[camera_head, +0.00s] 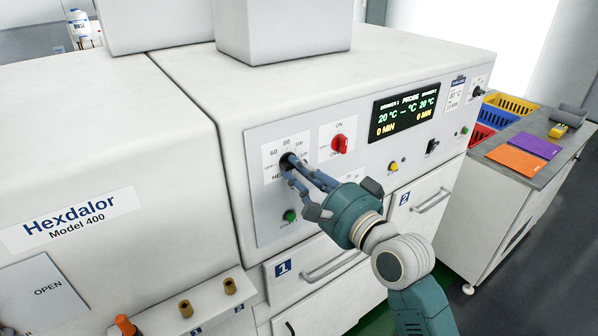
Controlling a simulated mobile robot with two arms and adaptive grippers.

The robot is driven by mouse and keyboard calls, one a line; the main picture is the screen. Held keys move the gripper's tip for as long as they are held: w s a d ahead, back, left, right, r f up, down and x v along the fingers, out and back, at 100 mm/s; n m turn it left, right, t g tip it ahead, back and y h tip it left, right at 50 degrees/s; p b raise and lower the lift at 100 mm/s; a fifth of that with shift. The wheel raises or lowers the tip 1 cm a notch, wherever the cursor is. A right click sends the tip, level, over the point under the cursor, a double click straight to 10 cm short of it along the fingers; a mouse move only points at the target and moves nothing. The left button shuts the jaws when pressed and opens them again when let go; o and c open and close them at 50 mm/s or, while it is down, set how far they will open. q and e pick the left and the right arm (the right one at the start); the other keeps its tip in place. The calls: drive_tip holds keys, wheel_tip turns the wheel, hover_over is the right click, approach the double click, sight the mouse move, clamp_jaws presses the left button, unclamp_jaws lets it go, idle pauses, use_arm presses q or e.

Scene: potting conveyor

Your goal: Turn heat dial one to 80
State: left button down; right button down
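Heat dial one (285,163) is a dark round knob on a white scale plate at the left of the control panel. The scale shows 60, 80 and 100 along its top; the dial's pointer is hidden by my fingers. My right gripper (291,164) reaches in from the lower right, with its fingertips at the dial, one on the upper right and one on the lower left. Whether they press on the knob cannot be told. The display (405,113) reads 20 °C on both sides and 0 MIN.
A red switch (340,144) sits just right of the dial, and a green button (290,215) below it. A yellow button (393,167) and a second dial (478,91) are further right. Drawer handles (331,268) stick out below. Pegs (186,308) stand at the lower left.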

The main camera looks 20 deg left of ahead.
drive_tip(key=shift+n, duration=0.4)
drive_tip(key=n, duration=0.3)
drive_tip(key=shift+w+n, duration=0.1)
drive_tip(key=shift+n, duration=0.3)
drive_tip(key=n, duration=0.4)
drive_tip(key=shift+d+n+p, duration=0.1)
drive_tip(key=shift+n+p, duration=0.2)
drive_tip(key=n, duration=0.8)
drive_tip(key=shift+w+r, duration=0.1)
drive_tip(key=shift+r, duration=0.05)
drive_tip(key=shift+n, duration=0.4)
drive_tip(key=c, duration=1.6)
unclamp_jaws()
